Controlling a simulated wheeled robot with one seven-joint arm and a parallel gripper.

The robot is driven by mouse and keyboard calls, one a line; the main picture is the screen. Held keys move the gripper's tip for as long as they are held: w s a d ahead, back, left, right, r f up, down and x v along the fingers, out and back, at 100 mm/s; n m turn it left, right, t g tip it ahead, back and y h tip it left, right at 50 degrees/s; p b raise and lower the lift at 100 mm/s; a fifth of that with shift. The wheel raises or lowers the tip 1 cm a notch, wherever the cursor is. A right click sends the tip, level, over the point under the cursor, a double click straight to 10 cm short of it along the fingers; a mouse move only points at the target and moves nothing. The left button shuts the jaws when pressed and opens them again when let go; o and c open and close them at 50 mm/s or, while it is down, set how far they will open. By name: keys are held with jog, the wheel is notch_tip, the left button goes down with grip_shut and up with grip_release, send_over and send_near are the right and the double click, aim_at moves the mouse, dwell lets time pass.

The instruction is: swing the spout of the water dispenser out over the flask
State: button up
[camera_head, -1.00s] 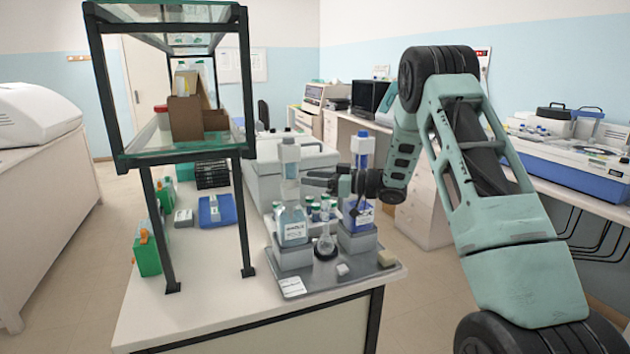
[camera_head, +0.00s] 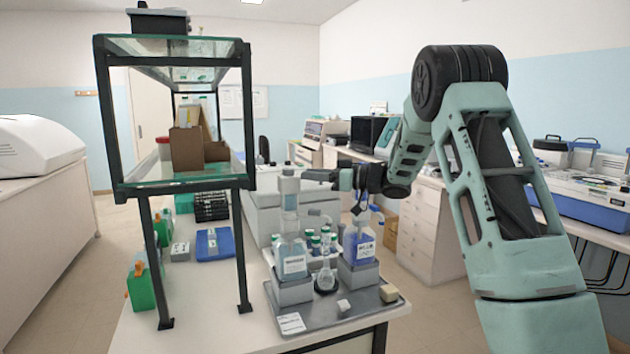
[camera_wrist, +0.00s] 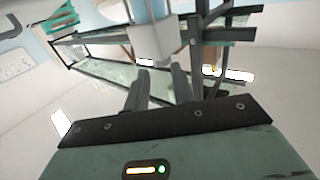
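A dispenser bottle of clear, pale blue liquid (camera_head: 292,258) stands on a grey block on the tray, with a tall pale head (camera_head: 290,186). I take it for the water dispenser; its label is too small to read, and I cannot make out its spout's direction. The small glass flask (camera_head: 325,278) stands just right of it, between two blocks. My gripper (camera_head: 309,175) points left, level with the upper dispenser head. In the wrist view its two fingers (camera_wrist: 156,90) are apart and empty, with the white dispenser head (camera_wrist: 151,42) just ahead; contact is unclear.
Several green-capped bottles (camera_head: 315,243) stand behind. A glass-shelved rack (camera_head: 245,100) rises to the left. Small blocks (camera_head: 389,293) lie on the tray's front right.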

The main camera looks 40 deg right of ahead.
jog(key=shift+b, duration=0.3)
grip_shut()
jog(key=shift+s+a+r+n+t+h+b, duration=0.15)
jog(key=shift+s+n+t+h+b, duration=0.15)
jog(key=shift+t+h+b, duration=0.25)
jog(key=s+a+f+n+t+h+b, duration=0.1)
jog(key=s+a+f+n+h+b, duration=0.25)
jog(key=s+f+h+b, duration=0.35)
jog(key=s+a+f+n+t+h+b, duration=0.1)
jog(key=s+a+f+n+h+b, duration=0.3)
jog(key=s+b, duration=0.55)
jog(key=h+p, duration=0.1)
jog(key=p, duration=1.3)
send_near(310, 213)
jog(key=a, duration=0.3)
jog(key=shift+n, duration=0.45)
jog(key=shift+w+d+f+p, duration=0.1)
jog(key=shift+w+d+p, duration=0.45)
jog(key=shift+w, duration=0.4)
jog(key=shift+w+d+p, duration=0.35)
jog(key=shift+w+d, duration=0.35)
jog(key=shift+w, duration=0.3)
jog(key=shift+w+d+f+p, duration=0.1)
jog(key=shift+w+d+p, duration=0.45)
jog(key=shift+w, duration=0.4)
